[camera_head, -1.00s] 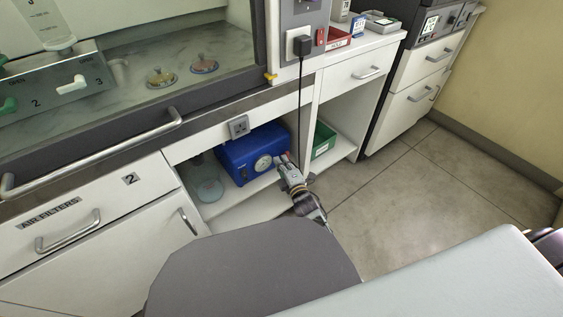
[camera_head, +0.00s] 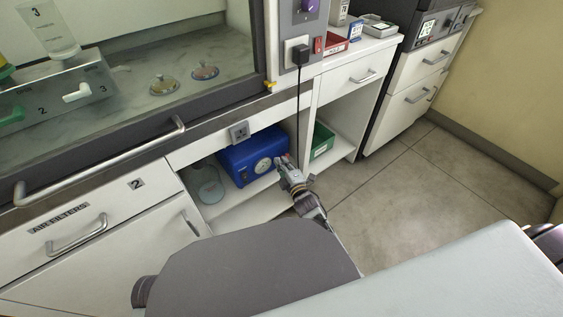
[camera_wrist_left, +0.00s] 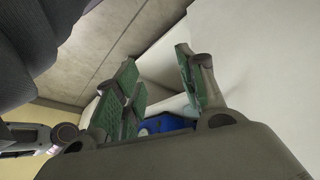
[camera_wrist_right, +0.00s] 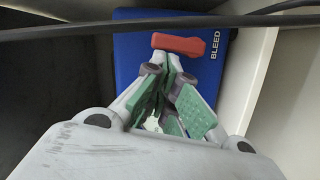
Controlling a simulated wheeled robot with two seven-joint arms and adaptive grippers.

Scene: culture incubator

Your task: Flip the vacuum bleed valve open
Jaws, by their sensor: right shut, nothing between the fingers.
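The blue vacuum pump (camera_head: 234,163) with a round gauge (camera_head: 263,165) stands in the open bay under the hood. In the right wrist view, the pump's blue face (camera_wrist_right: 137,62) carries a red bleed lever (camera_wrist_right: 178,44), lying crosswise beside the word BLEED. My right gripper (camera_head: 282,163) is at the pump's right side. In its wrist view, its green-padded fingers (camera_wrist_right: 167,62) are shut and empty, with the tips just below the lever; I cannot tell if they touch it. My left gripper (camera_wrist_left: 160,75) is open and empty, away from the pump.
A dark cable (camera_wrist_right: 70,31) crosses in front of the pump in the right wrist view; it hangs from a plug (camera_head: 301,52) in the head view. A divider panel (camera_head: 308,130) separates the bay from a shelf with a green bin (camera_head: 321,142). The floor at right is clear.

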